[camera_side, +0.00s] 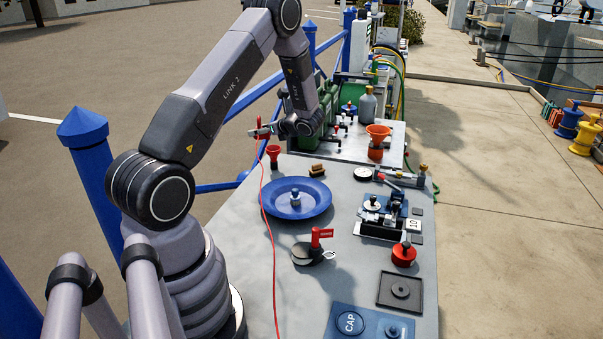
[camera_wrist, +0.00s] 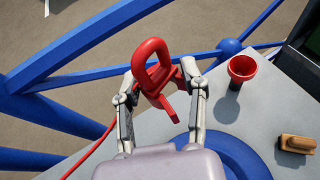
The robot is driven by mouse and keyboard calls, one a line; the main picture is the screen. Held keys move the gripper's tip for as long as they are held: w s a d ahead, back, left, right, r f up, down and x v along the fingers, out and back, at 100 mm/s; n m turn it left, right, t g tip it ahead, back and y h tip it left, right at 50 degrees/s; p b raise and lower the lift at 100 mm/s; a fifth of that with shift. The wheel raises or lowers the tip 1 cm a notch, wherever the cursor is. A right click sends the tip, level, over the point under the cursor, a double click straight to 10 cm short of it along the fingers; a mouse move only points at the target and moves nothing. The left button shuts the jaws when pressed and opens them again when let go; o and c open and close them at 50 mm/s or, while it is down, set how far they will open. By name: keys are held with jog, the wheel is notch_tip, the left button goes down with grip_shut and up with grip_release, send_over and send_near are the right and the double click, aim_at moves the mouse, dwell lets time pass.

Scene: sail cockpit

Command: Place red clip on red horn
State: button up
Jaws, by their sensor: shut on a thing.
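The red clip (camera_wrist: 152,62) is a looped red piece with a forked end, and a thin red cord trails from it. My gripper (camera_wrist: 160,95) is shut on the clip, with a finger on each side. In the side view my gripper (camera_side: 266,131) is above the table's far left edge, and the clip (camera_side: 257,133) shows small at its tip. The red horn (camera_side: 273,153), flared open at the top, stands upright on the table just below and right of the clip. In the wrist view the horn (camera_wrist: 241,70) is to the right of the clip, apart from it.
A tan block (camera_side: 317,170) sits right of the horn. Blue railings (camera_wrist: 80,75) run past the table's edge. The red cord (camera_side: 266,230) hangs across the table's left side.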

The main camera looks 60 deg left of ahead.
jog(key=shift+w+a+r, duration=0.2)
jog(key=shift+a+r, duration=0.2)
jog(key=shift+a, duration=0.2)
jog(key=shift+w+a+r, duration=0.15)
jog(key=shift+a+r, duration=0.25)
jog(key=shift+a, duration=0.15)
send_over(274, 148)
jog(key=f, duration=0.5)
jog(key=d+f, duration=0.1)
jog(key=f, duration=0.2)
jog(key=shift+s+f, duration=0.3)
jog(key=shift+s, duration=0.1)
jog(key=shift+w+a+f, duration=0.3)
jog(key=shift+a+f, duration=0.15)
jog(key=shift+f, duration=1.65)
jog(key=shift+f, duration=0.15)
jog(key=o, duration=1)
